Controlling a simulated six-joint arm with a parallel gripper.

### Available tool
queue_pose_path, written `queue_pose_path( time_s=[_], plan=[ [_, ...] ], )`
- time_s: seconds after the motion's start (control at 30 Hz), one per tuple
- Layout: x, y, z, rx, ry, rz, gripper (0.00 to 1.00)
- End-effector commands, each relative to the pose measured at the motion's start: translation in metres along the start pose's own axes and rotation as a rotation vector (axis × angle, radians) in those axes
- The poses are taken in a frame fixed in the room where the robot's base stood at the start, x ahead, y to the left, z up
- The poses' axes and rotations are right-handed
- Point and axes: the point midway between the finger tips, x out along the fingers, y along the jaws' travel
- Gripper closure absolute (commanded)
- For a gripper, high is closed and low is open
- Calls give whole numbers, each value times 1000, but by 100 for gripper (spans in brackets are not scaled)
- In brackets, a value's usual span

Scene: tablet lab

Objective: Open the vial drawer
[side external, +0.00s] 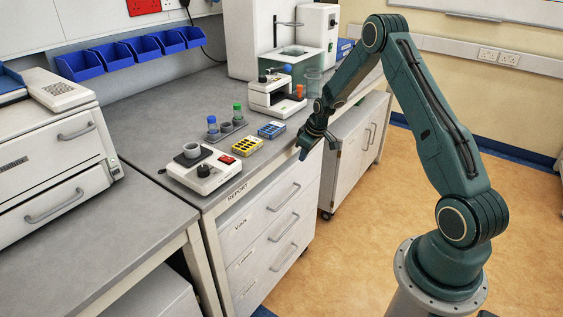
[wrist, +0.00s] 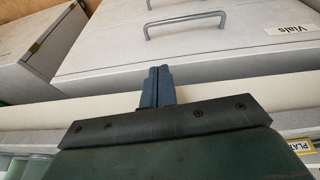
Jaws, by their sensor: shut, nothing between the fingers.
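The vial drawer (side external: 262,212) is the top drawer of the white unit under the bench, and its front looks flush with the unit. Its bar handle (side external: 285,198) is bare. In the wrist view the drawer front (wrist: 120,42) carries a "Vials" label (wrist: 292,30), and the grey handle (wrist: 185,19) shows at the top. My gripper (side external: 303,154) is at the bench's front edge, above and apart from the handle. In the wrist view my gripper (wrist: 157,74) has its fingers together, empty, short of the handle.
Two more drawers (side external: 262,245) sit below. On the bench stand a white device with a knob (side external: 205,173), a yellow vial rack (side external: 240,146), a blue rack (side external: 271,130) and a microscope-like instrument (side external: 270,95). A white cabinet (side external: 350,150) stands right of the drawers. Open floor lies in front.

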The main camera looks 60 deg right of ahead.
Motion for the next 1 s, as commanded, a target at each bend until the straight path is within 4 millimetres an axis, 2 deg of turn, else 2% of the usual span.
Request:
queue_pose_path(
  time_s=[0.03, 0.1, 0.3, 0.77, 1.0],
  plan=[
    [13, 6, 7, 5, -5, -3, 100],
    [26, 11, 12, 8, -5, -6, 100],
    [51, 17, 17, 34, 18, -23, 100],
    [60, 16, 15, 51, 32, -34, 100],
    [77, 15, 15, 51, 31, -35, 100]
  ],
)
